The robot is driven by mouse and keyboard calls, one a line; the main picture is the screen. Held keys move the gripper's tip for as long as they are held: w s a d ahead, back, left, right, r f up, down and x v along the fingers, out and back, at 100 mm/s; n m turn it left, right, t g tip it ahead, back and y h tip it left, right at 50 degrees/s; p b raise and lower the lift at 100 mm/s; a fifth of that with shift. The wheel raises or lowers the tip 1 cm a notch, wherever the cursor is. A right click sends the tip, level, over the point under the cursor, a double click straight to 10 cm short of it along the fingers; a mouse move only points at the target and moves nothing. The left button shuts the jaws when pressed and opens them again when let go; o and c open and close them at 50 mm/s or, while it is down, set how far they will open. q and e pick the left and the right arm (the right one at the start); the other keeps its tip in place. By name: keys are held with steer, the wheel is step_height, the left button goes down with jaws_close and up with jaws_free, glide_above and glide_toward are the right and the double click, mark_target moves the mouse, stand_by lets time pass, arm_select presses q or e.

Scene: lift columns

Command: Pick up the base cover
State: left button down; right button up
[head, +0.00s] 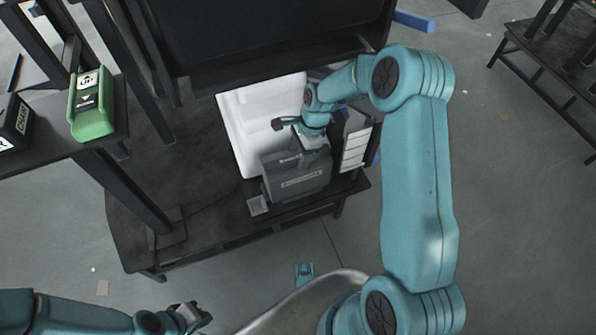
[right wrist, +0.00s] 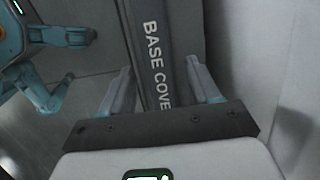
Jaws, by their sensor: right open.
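The base cover (head: 296,180) is a dark grey, box-like part standing on the lower shelf of a dark table in the head view. In the right wrist view the base cover (right wrist: 168,40) carries white lettering that reads "BASE COVE", with the end cut off. My right gripper (right wrist: 162,85) is open, with one finger on each side of the cover's narrow labelled face. I cannot tell whether the fingers touch it. In the head view my right gripper (head: 308,150) is over the cover's top. My left gripper (head: 190,316) is low at the left, away from the cover; its jaw opening is unclear.
A white foam-like panel (head: 238,125) stands behind the cover. A white-faced item (head: 355,148) is to its right. A dark upper shelf (head: 270,65) overhangs at the back. A green device (head: 91,104) sits on a left stand. Floor space in front is mostly clear.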

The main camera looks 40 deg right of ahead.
jaws_close()
steer(key=shift+r, duration=0.1)
